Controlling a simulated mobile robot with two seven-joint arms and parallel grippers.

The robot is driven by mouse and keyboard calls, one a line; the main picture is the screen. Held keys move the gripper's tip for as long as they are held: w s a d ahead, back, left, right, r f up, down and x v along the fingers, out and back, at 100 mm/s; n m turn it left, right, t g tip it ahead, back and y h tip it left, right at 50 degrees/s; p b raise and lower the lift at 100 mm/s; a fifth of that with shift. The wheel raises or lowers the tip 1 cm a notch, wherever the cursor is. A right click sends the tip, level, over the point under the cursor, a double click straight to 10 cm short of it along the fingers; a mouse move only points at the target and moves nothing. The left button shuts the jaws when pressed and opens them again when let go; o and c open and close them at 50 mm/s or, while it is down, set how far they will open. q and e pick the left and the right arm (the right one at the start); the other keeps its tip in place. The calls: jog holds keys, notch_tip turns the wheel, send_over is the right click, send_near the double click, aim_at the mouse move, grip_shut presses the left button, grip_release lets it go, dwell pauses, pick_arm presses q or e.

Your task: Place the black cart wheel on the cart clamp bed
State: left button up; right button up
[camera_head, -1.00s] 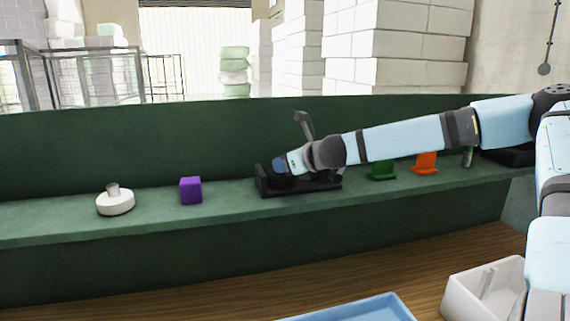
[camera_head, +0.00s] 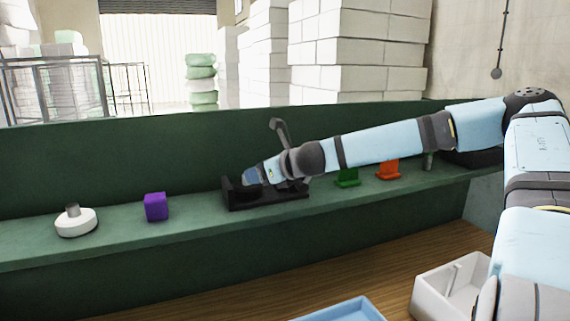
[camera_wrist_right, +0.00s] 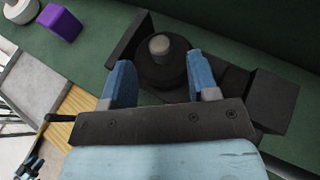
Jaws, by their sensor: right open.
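The black cart wheel (camera_wrist_right: 162,68), a black disc with a grey hub, sits on the black cart clamp bed (camera_wrist_right: 272,103) in the right wrist view. In the head view the wheel (camera_head: 248,190) shows as a dark round shape at the left part of the clamp bed (camera_head: 262,203). My right gripper (camera_head: 250,177) is over the bed's left end. In the wrist view its blue fingers (camera_wrist_right: 160,80) are apart, one on each side of the wheel. I cannot tell whether they touch it.
A purple cube (camera_head: 156,207) and a white wheel with a grey hub (camera_head: 76,221) stand left on the green shelf (camera_head: 115,232). A green piece (camera_head: 347,178) and an orange piece (camera_head: 388,170) stand right. A grey lever (camera_head: 278,132) rises behind the bed.

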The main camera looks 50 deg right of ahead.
jog(key=v, duration=0.8)
jog(key=shift+s, duration=0.25)
dwell(0.5)
